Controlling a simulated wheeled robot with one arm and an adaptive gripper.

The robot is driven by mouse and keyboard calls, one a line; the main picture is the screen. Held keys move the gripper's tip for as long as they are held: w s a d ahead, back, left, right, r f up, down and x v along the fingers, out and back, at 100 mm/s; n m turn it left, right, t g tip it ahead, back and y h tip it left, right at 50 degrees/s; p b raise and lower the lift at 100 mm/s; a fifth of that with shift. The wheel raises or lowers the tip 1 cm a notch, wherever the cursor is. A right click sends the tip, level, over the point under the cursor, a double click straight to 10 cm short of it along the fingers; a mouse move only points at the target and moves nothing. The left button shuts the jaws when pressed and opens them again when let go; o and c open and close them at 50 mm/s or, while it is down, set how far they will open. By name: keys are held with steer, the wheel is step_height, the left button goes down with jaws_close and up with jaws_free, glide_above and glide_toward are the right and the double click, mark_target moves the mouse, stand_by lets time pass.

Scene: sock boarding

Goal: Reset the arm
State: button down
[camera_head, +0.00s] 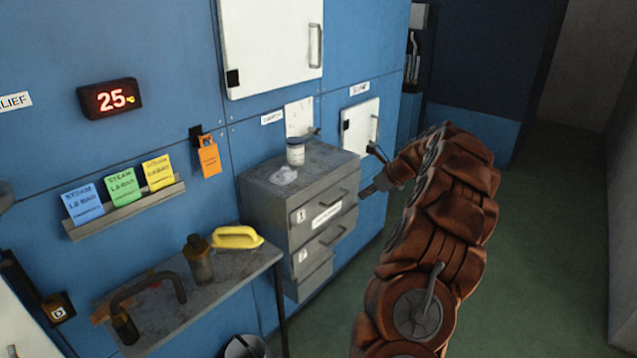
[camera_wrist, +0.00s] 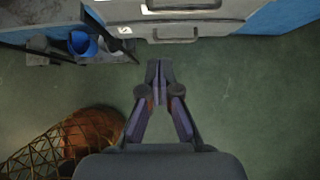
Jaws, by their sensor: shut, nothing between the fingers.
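My arm shows in the head view as a rust-brown padded limb rising from the bottom and bending over toward the drawer cabinet (camera_head: 275,208). My gripper (camera_head: 368,190) is at its end, just right of the cabinet's drawer fronts. In the wrist view my gripper (camera_wrist: 158,68) is shut with its fingertips together, and nothing shows between them. Green floor (camera_wrist: 245,95) lies below it. The drawer fronts (camera_wrist: 190,28) are ahead of the fingertips. I cannot tell from these views how wide the gap to the drawers is.
A white-lidded jar (camera_head: 296,152) and a crumpled pale item (camera_head: 284,176) sit on the cabinet. A metal shelf (camera_head: 215,295) at left holds a yellow-handled item (camera_head: 237,238) and a brown bottle (camera_head: 199,262). A blue bucket (camera_wrist: 82,43) stands at left. Floor at right (camera_head: 540,240) is clear.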

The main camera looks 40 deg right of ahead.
steer(key=a+r+n+g+y, duration=0.15)
steer(key=a+n, duration=0.25)
steer(key=a, duration=0.5)
steer(key=a+r+n+g, duration=0.1)
steer(key=a+r+n, duration=0.15)
steer(key=a, duration=0.55)
steer(key=a+r+n+g+y, duration=0.1)
steer(key=a+r+n, duration=0.1)
steer(key=a+n, duration=0.5)
steer(key=s+a+n+g, duration=0.1)
steer(key=s+a+n, duration=0.2)
steer(key=s+a, duration=0.35)
steer(key=s+a+n+g, duration=0.2)
steer(key=s+a+n, duration=0.15)
steer(key=a, duration=0.55)
steer(key=s+a+f+n+g+h, duration=0.1)
steer(key=s+n, duration=0.5)
steer(key=s, duration=0.7)
steer(key=s+a+f+n+g+h, duration=0.2)
steer(key=s+n, duration=0.5)
steer(key=s, duration=0.7)
steer(key=a+h, duration=0.1)
steer(key=a, duration=0.1)
steer(key=shift+a+f, duration=0.35)
steer(key=shift+f, duration=0.05)
steer(key=shift+d, duration=0.1)
